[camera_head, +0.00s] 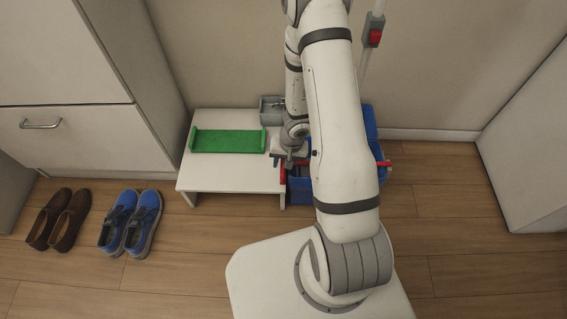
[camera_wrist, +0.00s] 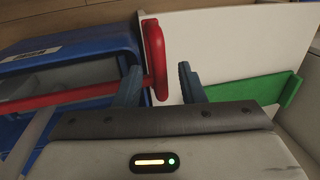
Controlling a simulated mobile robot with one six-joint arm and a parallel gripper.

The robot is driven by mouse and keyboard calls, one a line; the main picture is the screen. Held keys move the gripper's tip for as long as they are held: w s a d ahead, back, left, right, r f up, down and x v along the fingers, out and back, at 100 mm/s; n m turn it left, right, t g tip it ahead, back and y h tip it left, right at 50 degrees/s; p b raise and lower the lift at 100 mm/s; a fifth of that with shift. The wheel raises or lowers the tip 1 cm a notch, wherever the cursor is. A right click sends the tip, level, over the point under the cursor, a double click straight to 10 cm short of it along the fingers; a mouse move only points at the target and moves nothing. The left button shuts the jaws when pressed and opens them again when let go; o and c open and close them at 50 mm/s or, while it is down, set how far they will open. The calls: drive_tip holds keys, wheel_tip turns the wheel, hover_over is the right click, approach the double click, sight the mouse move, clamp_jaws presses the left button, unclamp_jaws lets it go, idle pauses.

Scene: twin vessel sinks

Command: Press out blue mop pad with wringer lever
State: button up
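The blue wringer bucket (camera_head: 371,125) stands on the floor right of the low white bench, partly hidden behind my arm. It also shows at the left in the wrist view (camera_wrist: 75,47). Contact cannot be told. The mop pole (camera_head: 364,65) with a red clip rises behind my arm. I cannot make out the blue mop pad.
The white bench (camera_head: 230,178) carries a green tray (camera_head: 228,140) and a small grey box (camera_head: 270,108). Brown shoes (camera_head: 62,218) and blue shoes (camera_head: 130,222) stand on the floor at the left. The floor at the right is clear up to a white cabinet (camera_head: 530,140).

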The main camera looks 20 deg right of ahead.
drive_tip(key=shift+c, duration=0.3)
clamp_jaws()
drive_tip(key=shift+a+r, duration=0.1)
